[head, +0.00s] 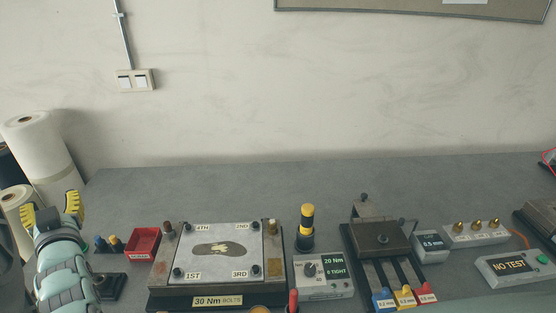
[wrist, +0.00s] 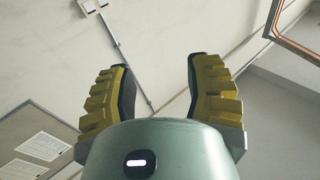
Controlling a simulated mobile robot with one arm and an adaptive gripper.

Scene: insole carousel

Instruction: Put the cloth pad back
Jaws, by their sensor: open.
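My gripper (head: 50,207) is at the far left of the head view, raised with its yellow fingers pointing up and apart. I cannot make out a cloth pad for certain in either view.
A red bin (head: 143,243) and small blue and yellow-topped items stand between my gripper and the fixture. A yellow-topped black cylinder (head: 307,225), a torque box (head: 322,270) and a dark block fixture (head: 383,239) stand rightward. The grey bench (head: 250,185) is clear at the back.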

